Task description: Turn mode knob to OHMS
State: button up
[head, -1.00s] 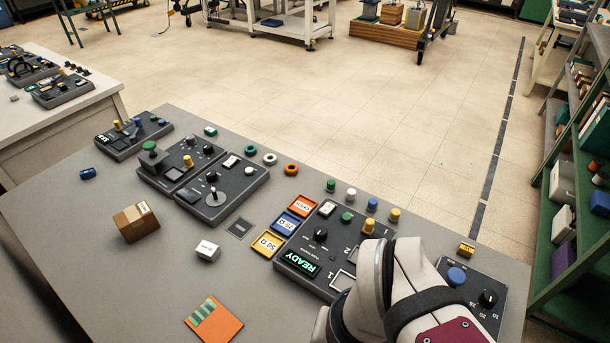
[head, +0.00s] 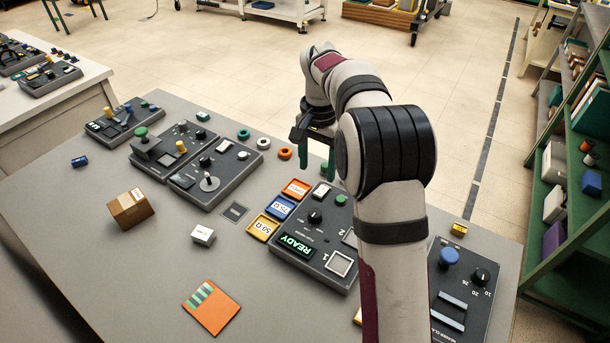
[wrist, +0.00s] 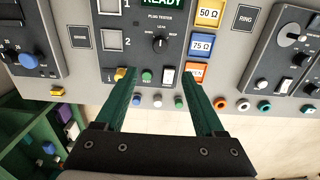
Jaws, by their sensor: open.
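The black mode knob (head: 316,217) is on the dark plug tester panel (head: 318,279), above the lit READY display (head: 295,246). In the wrist view the knob (wrist: 160,43) stands near the top middle, with small white labels around it. Its pointer's exact setting is too small to tell. My gripper (head: 319,160) is open and empty, with two green fingers pointing down over the panel's far edge. In the wrist view the gripper (wrist: 157,76) has its fingers wide apart, with the knob beyond the tips and between their lines. The fingers touch nothing that I can see.
Orange, blue and yellow cards (head: 281,207) lie left of the tester. Coloured buttons (wrist: 146,76) and several loose pegs (wrist: 157,101) are near my fingers. Another panel with a black knob (head: 480,276) stands at the right.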

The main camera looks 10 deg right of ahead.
aim_at(316, 212)
notch_tip(316, 212, down, 15)
jog(key=shift+f, duration=0.15)
jog(key=shift+c, duration=0.3)
grip_shut()
